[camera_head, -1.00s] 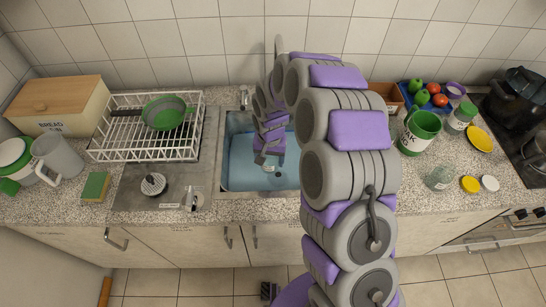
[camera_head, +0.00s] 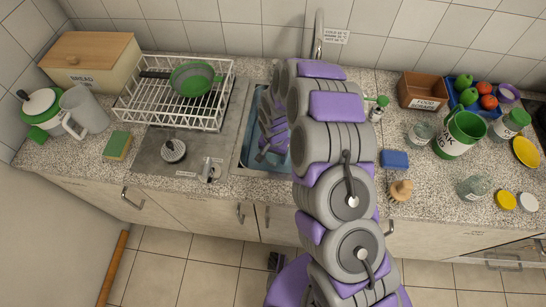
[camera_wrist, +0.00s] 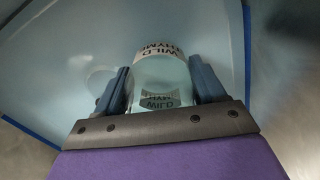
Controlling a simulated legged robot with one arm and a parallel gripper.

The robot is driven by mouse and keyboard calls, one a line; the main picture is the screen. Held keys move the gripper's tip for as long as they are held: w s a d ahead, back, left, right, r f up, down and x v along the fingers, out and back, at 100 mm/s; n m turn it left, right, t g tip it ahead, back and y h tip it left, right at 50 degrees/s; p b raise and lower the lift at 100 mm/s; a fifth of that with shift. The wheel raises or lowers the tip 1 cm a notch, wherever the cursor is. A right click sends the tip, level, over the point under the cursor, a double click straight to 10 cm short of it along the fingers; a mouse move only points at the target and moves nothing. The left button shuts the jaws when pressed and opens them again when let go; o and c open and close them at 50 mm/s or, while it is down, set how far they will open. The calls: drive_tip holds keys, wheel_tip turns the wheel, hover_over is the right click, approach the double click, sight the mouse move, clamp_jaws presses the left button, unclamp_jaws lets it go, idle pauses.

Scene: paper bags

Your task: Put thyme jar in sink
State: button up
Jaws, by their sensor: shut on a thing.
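The thyme jar (camera_wrist: 160,70), a clear glass jar with a white "WILD THYME" label, sits between the two blue fingers of my gripper (camera_wrist: 160,88) in the wrist view. My gripper is shut on it. Pale blue sink walls surround them in that view. The sink (camera_head: 244,150) is partly visible left of my arm in the head view, its right part hidden by the arm. The end of my arm reaches down into the basin there. The jar is hidden in the head view. I cannot tell whether the jar touches the sink floor.
A white dish rack (camera_head: 150,120) with a green colander (camera_head: 194,84) stands left of the sink. The faucet (camera_head: 319,35) rises behind my arm. A blue sponge (camera_head: 394,159), a brush (camera_head: 400,190) and several jars stand on the right counter.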

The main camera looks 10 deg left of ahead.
drive_tip(key=shift+d+f, duration=0.2)
drive_tip(key=shift+f, duration=0.6)
drive_tip(key=shift+a, duration=0.25)
drive_tip(key=o, duration=0.9)
drive_tip(key=shift+a, duration=0.35)
drive_tip(key=o, duration=0.3)
drive_tip(key=shift+d, duration=0.15)
drive_tip(key=shift+o, duration=0.2)
drive_tip(key=shift+d+r, duration=0.1)
drive_tip(key=shift+d, duration=0.25)
wheel_tip(320, 180, up, 12)
drive_tip(key=p, duration=0.2)
drive_tip(key=shift+a, duration=0.25)
